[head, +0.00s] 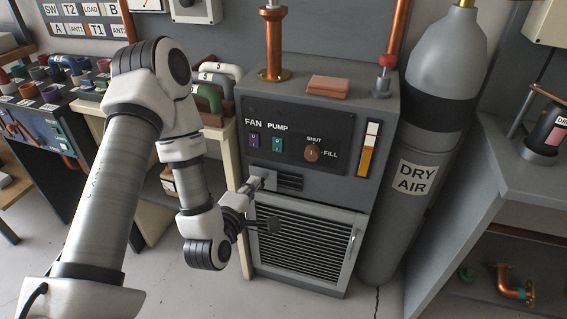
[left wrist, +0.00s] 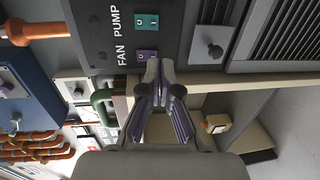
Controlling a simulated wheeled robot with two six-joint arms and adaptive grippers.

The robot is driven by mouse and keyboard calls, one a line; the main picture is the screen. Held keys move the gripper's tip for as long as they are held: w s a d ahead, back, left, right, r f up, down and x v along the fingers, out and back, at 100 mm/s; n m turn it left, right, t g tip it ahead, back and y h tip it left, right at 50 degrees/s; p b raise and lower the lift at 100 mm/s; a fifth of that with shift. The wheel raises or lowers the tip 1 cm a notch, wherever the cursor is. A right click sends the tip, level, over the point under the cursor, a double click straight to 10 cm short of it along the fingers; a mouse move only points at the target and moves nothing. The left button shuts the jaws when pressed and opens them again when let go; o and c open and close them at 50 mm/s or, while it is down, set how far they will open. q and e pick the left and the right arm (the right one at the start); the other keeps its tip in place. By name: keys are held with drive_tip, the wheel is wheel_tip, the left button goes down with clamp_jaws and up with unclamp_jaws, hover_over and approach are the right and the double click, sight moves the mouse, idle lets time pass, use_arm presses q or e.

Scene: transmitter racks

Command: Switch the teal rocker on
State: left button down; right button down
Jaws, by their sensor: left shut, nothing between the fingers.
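The teal rocker (head: 278,143) sits under the PUMP label on the dark panel (head: 332,137) of the grey cabinet. It also shows in the left wrist view (left wrist: 147,21), marked I and O. The purple rocker (head: 254,141) under FAN sits beside it, and in the left wrist view (left wrist: 147,55) it is nearer my fingers. My left gripper (head: 261,183) is shut and empty, in front of the cabinet's left side and below the rockers in the head view. Its fingertips (left wrist: 165,67) are together, just past the panel's edge in the left wrist view. My right gripper is not in view.
A brown SHUT–FILL knob (head: 312,152) and a gauge (head: 370,148) are right of the rockers. A louvred door (head: 305,245) is below. The dry air cylinder (head: 408,185) stands close at right. Green and white pipe handles (head: 209,98) are at left.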

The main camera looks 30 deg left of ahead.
use_arm(q)
drive_tip(key=d+r, duration=0.1)
drive_tip(key=b, duration=0.3)
approach(277, 150)
drive_tip(key=x, duration=0.7)
drive_tip(key=shift+w+a, duration=0.1)
drive_tip(key=shift+w, duration=0.05)
